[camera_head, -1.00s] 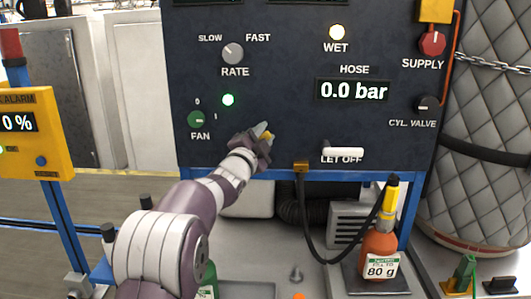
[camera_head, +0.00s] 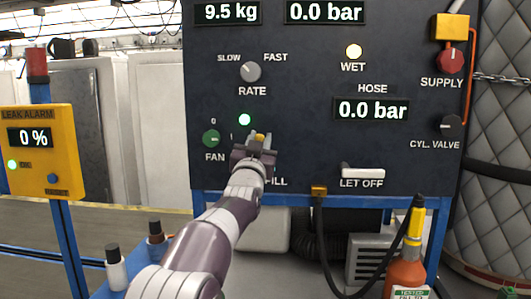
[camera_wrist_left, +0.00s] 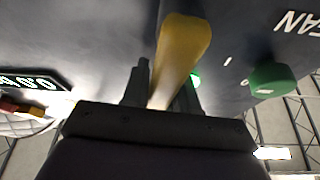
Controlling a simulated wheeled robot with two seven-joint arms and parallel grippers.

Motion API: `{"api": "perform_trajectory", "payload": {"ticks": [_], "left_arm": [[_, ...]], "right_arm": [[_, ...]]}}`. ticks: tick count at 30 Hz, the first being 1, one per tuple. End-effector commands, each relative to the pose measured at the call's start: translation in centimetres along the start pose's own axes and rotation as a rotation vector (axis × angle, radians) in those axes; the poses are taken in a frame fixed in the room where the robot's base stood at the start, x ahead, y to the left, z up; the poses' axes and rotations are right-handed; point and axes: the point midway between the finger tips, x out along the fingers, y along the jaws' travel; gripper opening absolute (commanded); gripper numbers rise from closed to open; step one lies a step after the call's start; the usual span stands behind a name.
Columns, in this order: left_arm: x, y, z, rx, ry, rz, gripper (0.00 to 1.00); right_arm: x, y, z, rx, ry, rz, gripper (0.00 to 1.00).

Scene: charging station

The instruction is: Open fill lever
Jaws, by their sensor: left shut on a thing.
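The yellow-tipped fill lever (camera_head: 260,137) stands out from the dark panel, above the partly hidden FILL label. My left gripper (camera_head: 257,147) is closed around it, and the hand hides the lever's base in the head view. In the left wrist view, the lever (camera_wrist_left: 182,48) runs up between the two dark fingers of my left gripper (camera_wrist_left: 163,88), its yellow end reaching beyond the fingertips. My right gripper is in neither view.
The green FAN knob (camera_head: 211,139) is left of my gripper, and a lit green lamp (camera_head: 244,119) is just above it. The white LET OFF lever (camera_head: 362,173) is to the right. An orange bottle (camera_head: 405,272) stands below right.

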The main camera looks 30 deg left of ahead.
Motion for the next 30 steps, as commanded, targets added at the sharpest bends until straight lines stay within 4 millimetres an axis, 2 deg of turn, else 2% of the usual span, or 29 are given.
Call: {"api": "perform_trajectory", "payload": {"ticks": [12,28,29,30], "left_arm": [[-0.1,-1.0,0.3,-0.147,-0.005,-0.060,0.00],[0.0,-1.2,0.3,-0.166,-0.005,-0.068,0.00],[0.0,-1.2,0.3,-0.166,-0.005,-0.068,0.38],[0.0,-1.2,0.3,-0.166,-0.005,-0.068,0.49]], "right_arm": [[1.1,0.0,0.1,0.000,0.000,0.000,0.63],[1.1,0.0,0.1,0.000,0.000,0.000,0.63],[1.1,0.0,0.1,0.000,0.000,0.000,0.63],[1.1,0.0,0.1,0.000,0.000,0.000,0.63]]}}
